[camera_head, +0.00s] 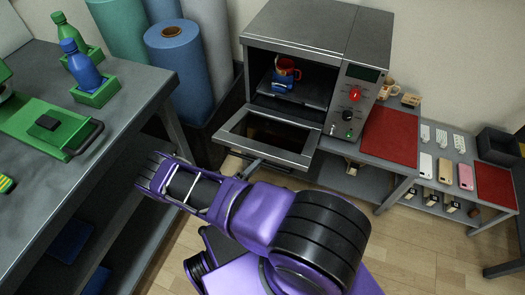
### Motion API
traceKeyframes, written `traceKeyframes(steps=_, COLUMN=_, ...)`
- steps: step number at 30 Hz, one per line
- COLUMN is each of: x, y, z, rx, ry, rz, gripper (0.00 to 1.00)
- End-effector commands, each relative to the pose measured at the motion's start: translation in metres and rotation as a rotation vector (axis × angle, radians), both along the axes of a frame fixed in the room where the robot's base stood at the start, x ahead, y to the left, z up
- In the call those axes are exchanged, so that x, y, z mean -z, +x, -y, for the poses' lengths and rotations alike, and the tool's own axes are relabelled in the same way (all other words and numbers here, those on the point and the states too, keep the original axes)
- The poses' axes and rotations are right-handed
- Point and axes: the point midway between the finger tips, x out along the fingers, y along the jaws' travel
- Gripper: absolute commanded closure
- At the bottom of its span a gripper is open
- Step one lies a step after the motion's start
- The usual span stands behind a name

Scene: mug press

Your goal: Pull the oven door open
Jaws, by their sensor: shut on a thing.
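The oven (318,35) stands on the bench at the back. Its door (233,136) is hinged down and hangs open, tilted forward, with the dark window facing up. A red and blue mug (285,75) sits inside the open oven. My gripper (247,167) is at the door's front edge and shut on the door handle (273,163). My purple arm hides much of the gripper, so the fingers show poorly.
A grey workbench (125,100) with a green press (45,125) and bottles stands at left. Rolls (180,60) stand behind it. Red mats (392,133) and phones lie on the right bench. Wooden floor is clear at lower right.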

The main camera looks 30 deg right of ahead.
Motion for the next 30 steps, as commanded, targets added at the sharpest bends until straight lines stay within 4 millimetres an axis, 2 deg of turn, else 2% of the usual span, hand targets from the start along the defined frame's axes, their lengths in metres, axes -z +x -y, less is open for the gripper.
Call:
traceKeyframes(steps=3, x=0.016, y=0.000, z=0.002, rx=0.000, ry=-0.001, rz=-0.001, gripper=1.00)
traceKeyframes(steps=9, x=0.030, y=0.002, z=0.002, rx=0.000, ry=-0.002, rz=0.001, gripper=1.00)
traceKeyframes(steps=25, x=0.035, y=0.003, z=0.002, rx=0.000, ry=-0.002, rz=0.002, gripper=1.00)
traceKeyframes(steps=26, x=0.035, y=0.003, z=0.002, rx=0.000, ry=-0.002, rz=0.002, gripper=0.75)
traceKeyframes(steps=30, x=0.035, y=0.003, z=0.002, rx=0.000, ry=-0.002, rz=0.001, gripper=0.50)
